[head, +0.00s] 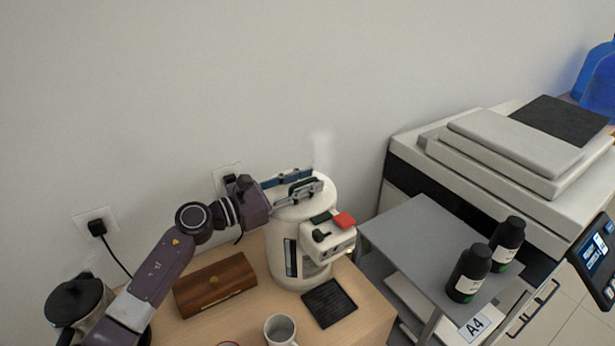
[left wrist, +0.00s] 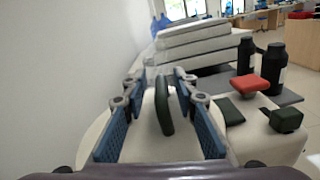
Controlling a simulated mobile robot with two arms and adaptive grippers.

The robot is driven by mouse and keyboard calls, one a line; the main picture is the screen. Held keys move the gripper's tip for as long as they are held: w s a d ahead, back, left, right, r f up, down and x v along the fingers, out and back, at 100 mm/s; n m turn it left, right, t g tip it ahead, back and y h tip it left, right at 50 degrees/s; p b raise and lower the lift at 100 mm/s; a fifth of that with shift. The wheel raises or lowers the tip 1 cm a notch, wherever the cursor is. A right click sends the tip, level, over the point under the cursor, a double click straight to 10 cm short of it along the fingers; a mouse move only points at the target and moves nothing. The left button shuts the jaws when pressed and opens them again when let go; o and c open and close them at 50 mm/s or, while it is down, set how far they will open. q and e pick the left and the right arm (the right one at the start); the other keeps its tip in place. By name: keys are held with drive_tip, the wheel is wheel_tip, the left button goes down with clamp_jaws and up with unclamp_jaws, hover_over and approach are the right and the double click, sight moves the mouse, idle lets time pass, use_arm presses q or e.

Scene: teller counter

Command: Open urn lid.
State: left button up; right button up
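The urn (head: 282,262) is a cream cylinder on the wooden table, with a red button (head: 344,220) and a dark knob on its front housing. Its pale lid (left wrist: 150,145) appears closed on top and carries a dark green upright handle (left wrist: 164,106). My left gripper (head: 303,184) is over the lid. In the left wrist view its blue-padded fingers (left wrist: 160,88) stand open on either side of the handle, with a gap on each side. The gripper hides much of the lid in the head view. My right gripper is not in view.
A wooden box (head: 215,284), a white mug (head: 280,330) and a black drip tray (head: 329,303) are near the urn. A black-lidded kettle (head: 78,298) is at left. Two black bottles (head: 468,273) stand on the printer's grey shelf (head: 420,240). Faint steam rises behind the urn.

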use_arm(q)
drive_tip(key=shift+d, duration=0.1)
clamp_jaws()
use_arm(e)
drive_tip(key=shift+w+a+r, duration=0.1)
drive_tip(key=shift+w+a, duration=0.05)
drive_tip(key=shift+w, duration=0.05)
use_arm(q)
drive_tip(key=shift+r, duration=0.2)
drive_tip(key=shift+w+a+r+n+p, duration=0.15)
drive_tip(key=shift+w+r+n+p, duration=0.05)
drive_tip(key=shift+r+n, duration=0.15)
drive_tip(key=shift+w+a+r+n+p, duration=0.15)
drive_tip(key=shift+r+n, duration=0.1)
drive_tip(key=shift+r, duration=0.1)
drive_tip(key=w+r+n, duration=0.1)
drive_tip(key=a+r+n, duration=0.1)
drive_tip(key=shift+w+a+r+n+p, duration=0.1)
drive_tip(key=shift+w+r+n+p, duration=0.25)
drive_tip(key=shift+r+n+p, duration=0.05)
drive_tip(key=shift+w+a+r+n, duration=0.4)
drive_tip(key=shift+w+r+n, duration=0.15)
drive_tip(key=shift+n, duration=0.2)
drive_tip(key=shift+w+a+r+n, duration=0.4)
drive_tip(key=shift+w+n, duration=0.15)
drive_tip(key=shift+n, duration=0.2)
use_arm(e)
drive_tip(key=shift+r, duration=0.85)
